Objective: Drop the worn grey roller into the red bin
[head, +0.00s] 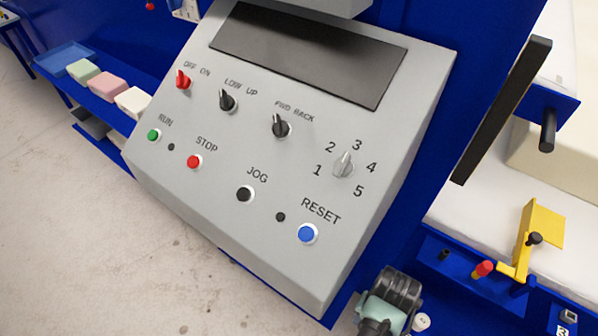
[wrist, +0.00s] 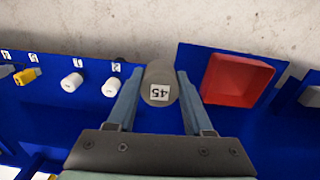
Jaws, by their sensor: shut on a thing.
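In the wrist view, my gripper (wrist: 160,77) is shut on a grey roller (wrist: 158,70), one finger on each side. The roller's round end faces the camera and carries a white label with dark digits. The red bin (wrist: 237,104) is a square, open tray to the right of the gripper, apart from the roller. Its visible inside looks empty. In the head view, neither the roller nor the red bin can be made out; part of my arm (head: 390,295) shows at the bottom edge.
In the wrist view, white rollers (wrist: 72,83) and a yellow piece (wrist: 27,76) sit on the blue shelf (wrist: 60,110) at left, with numbered tags. In the head view, a grey control panel (head: 215,125) fills the middle. A yellow bracket (head: 530,240) stands at right.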

